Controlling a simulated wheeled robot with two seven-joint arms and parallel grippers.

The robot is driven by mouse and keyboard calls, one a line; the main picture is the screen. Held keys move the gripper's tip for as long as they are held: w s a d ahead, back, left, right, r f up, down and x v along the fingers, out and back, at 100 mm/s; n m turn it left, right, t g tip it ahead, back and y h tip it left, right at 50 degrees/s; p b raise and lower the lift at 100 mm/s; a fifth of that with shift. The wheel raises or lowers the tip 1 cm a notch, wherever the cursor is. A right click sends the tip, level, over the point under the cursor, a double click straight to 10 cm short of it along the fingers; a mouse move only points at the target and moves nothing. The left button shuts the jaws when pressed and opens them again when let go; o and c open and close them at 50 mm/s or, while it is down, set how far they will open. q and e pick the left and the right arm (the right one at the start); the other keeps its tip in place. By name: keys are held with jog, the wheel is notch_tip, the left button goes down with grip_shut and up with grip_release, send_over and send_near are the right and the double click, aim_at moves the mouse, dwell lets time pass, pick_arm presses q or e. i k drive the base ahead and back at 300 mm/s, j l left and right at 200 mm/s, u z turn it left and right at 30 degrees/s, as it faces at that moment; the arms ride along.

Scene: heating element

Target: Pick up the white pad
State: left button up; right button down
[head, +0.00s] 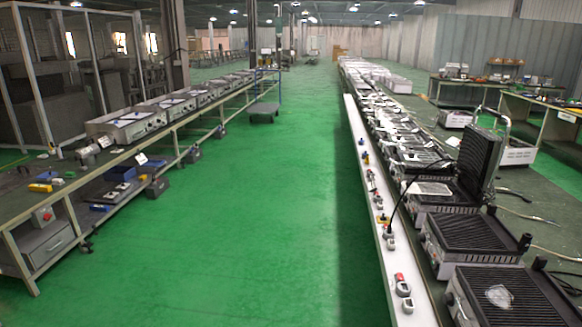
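A small white, roundish pad-like piece (499,297) lies on the dark ribbed plate of the nearest grill (535,310) at the lower right. It is small in the picture, so I cannot be sure that it is the white pad. A flat white sheet (430,188) lies on another grill farther up the right line. Neither of my grippers is in view.
A long line of grills runs away on the right, with a white ledge (408,312) along it holding switches. One grill's lid (480,160) stands open. A workbench (100,165) with appliances runs along the left. The green floor (255,215) between is clear.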

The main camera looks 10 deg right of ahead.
aim_at(434, 189)
jog(key=i+z, duration=0.15)
jog(key=i, duration=0.35)
jog(key=i+j+z, duration=0.15)
jog(key=i, duration=0.35)
jog(key=i+j+z, duration=0.15)
jog(key=i, duration=0.35)
